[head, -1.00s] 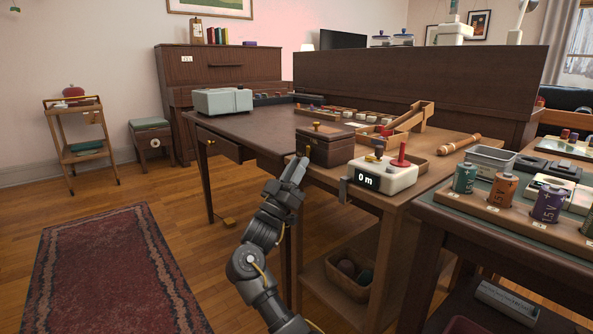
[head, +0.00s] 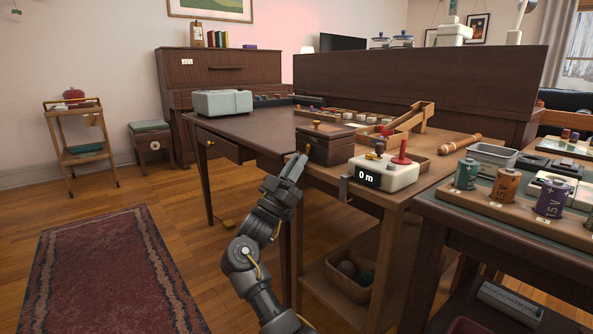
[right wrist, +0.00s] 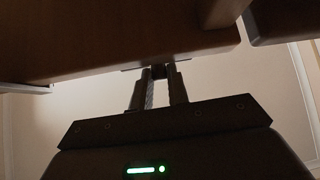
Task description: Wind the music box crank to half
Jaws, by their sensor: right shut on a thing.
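The music box appears to be the dark brown wooden box (head: 328,148) with a brass piece on its lid, on the near edge of the wooden table. Its lid looks closed. My right gripper (head: 297,166) is at the box's near left side, with a small brass knob just above the fingertips. In the right wrist view the fingers (right wrist: 159,76) are close together on a small dark part under a wooden edge. This is likely the crank, but the fingers hide most of it and its angle cannot be told. My left gripper is out of view.
A white device (head: 385,172) reading "0 m", with a red lever, stands right of the box. A grey-green case (head: 222,102) stands at the table's far left. Large batteries stand in a rack (head: 520,215) at the right. Open floor lies left of my arm.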

